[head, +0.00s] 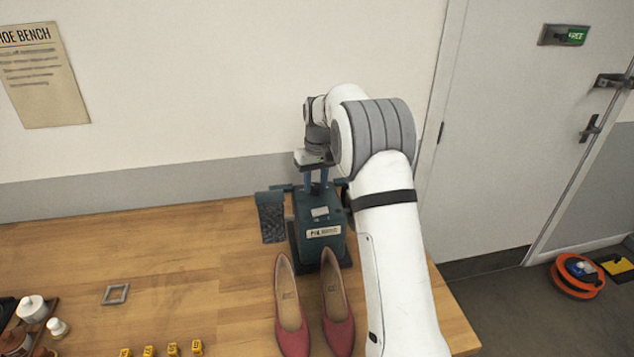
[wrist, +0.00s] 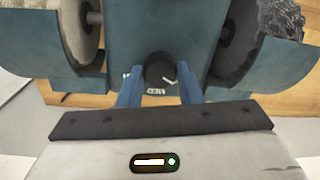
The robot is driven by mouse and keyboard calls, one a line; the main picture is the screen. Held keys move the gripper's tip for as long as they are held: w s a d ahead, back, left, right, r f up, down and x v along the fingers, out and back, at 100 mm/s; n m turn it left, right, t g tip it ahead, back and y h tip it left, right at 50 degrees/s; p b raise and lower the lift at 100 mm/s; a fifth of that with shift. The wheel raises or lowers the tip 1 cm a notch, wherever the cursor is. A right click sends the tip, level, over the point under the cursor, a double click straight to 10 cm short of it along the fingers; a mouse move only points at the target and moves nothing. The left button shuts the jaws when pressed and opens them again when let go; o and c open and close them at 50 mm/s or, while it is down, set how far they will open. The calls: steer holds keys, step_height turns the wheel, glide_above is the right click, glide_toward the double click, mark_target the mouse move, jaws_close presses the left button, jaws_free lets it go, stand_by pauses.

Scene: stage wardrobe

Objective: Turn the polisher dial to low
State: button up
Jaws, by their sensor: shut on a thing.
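The polisher (head: 320,235) is a dark teal box with a wheel on each side, standing on the wooden bench. In the wrist view its body (wrist: 165,25) fills the upper middle. The round black dial (wrist: 158,70) sits low on its face with a light pointer mark towards the lower right. A small label is just below the dial; its text is hard to read. My gripper (head: 317,188) reaches down to the polisher from above. Its blue fingers (wrist: 160,82) stand on both sides of the dial, shut on it. The dial is hidden in the head view.
A pair of red shoes (head: 290,315) stands on the bench (head: 200,260) in front of the polisher. Yellow numbered blocks (head: 172,349), a grey square frame (head: 116,294) and a tray with small jars (head: 32,309) lie to the left. The wall is close behind.

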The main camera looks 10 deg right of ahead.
mark_target(317, 184)
steer(key=o, duration=1)
steer(key=shift+c, duration=0.2)
steer(key=shift+r, duration=0.1)
step_height(317, 184, up, 7)
steer(key=shift+w+d+b, duration=0.1)
steer(key=shift+d+b, duration=0.05)
steer(key=shift+b, duration=0.5)
steer(key=shift+r, duration=0.3)
